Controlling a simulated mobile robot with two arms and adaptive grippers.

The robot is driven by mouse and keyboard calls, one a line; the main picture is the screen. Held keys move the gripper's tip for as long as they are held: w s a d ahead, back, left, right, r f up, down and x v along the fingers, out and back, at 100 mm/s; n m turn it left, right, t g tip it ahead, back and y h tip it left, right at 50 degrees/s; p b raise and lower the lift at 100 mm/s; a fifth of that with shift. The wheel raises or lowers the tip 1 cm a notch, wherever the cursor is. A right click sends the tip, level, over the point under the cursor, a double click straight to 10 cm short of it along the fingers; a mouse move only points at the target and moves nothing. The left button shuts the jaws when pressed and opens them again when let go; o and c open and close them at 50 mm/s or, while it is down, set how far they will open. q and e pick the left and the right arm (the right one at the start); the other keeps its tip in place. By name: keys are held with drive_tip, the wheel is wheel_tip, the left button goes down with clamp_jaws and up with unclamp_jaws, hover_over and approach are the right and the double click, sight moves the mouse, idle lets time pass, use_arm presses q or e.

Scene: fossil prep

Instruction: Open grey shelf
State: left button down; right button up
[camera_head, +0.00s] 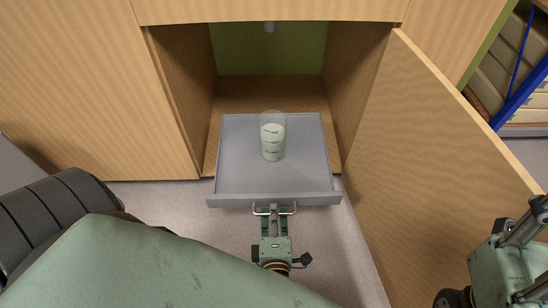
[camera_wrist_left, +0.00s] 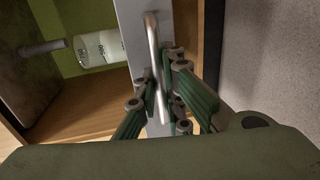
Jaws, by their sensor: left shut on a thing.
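The grey shelf (camera_head: 230,180) is a shallow pull-out tray. It sticks out of the open wooden cabinet, with its front past the cabinet's front edge. A metal bar handle (camera_head: 288,211) is on its front panel. My left gripper (camera_head: 273,210) is at the middle of that front and is shut on the handle. In the left wrist view the handle (camera_wrist_left: 152,45) passes between the fingers of the left gripper (camera_wrist_left: 160,95). Part of my right gripper (camera_head: 522,225) shows at the lower right edge, away from the shelf; its jaws do not show clearly.
A clear beaker (camera_head: 272,142) with whitish contents stands upright on the shelf. The cabinet door (camera_head: 440,150) stands open on the right. A closed wooden panel (camera_head: 80,90) is on the left. A blue-framed rack (camera_head: 520,95) is at the far right. Bare floor (camera_head: 165,200) lies in front.

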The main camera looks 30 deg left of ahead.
use_arm(q)
drive_tip(key=c, duration=1.8)
unclamp_jaws()
drive_tip(key=shift+c, duration=0.2)
drive_tip(key=v, duration=0.8)
drive_tip(key=shift+d, duration=0.2)
drive_tip(key=shift+f, duration=0.1)
